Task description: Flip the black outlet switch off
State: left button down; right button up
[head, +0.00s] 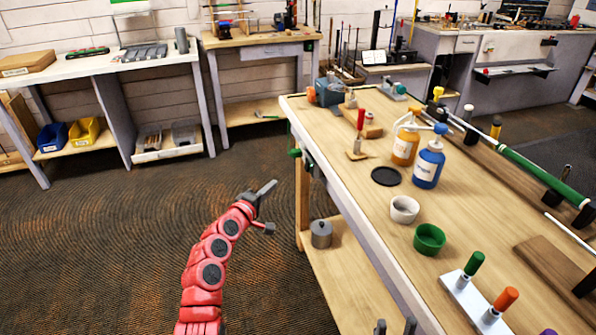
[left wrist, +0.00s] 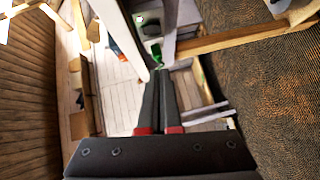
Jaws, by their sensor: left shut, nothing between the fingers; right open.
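My right gripper (head: 395,327) shows only as two separated dark fingertips at the bottom edge, open.
The wooden bench (head: 345,185) holds an orange bottle (head: 404,148), a blue bottle (head: 428,168), a white ring (head: 404,209), a green bowl (head: 429,239) and tools. A grey canister (head: 321,233) stands on its lower shelf. The floor (head: 110,255) left of my arm is clear.

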aim_at(307, 165)
pick_arm(q)
jog(key=s+d+b+x, duration=0.1)
jog(key=b+x, duration=0.4)
jog(key=x, duration=0.7)
jog(key=shift+w+d+f, duration=0.25)
jog(key=shift+d+f, duration=0.05)
jog(key=shift+d, duration=0.55)
